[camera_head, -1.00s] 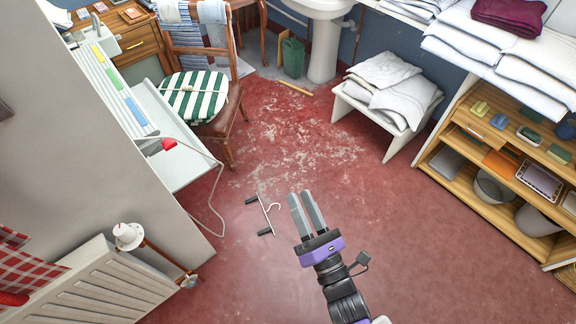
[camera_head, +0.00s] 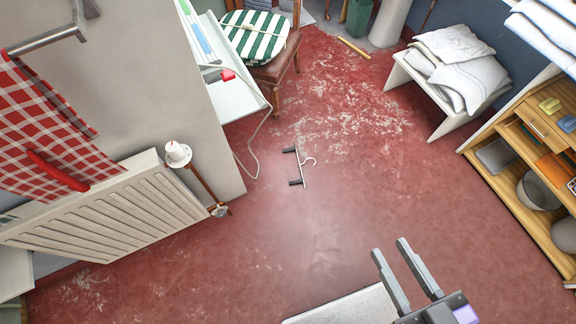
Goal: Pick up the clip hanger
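The clip hanger (camera_head: 302,168) lies flat on the red floor near the middle of the view. It has a thin pale bar, a white hook pointing right and a dark clip at each end. My gripper (camera_head: 391,246) is at the lower right, its two grey fingers apart with nothing between them. It is to the right of and below the hanger in the picture, clear of it.
A radiator (camera_head: 110,212) and a white-topped pole (camera_head: 178,153) stand at left. A cord (camera_head: 262,135) hangs to the floor near the hanger. A chair (camera_head: 287,62) is behind, a low white bench (camera_head: 437,92) and wooden shelves (camera_head: 487,172) at right. Floor around the hanger is clear.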

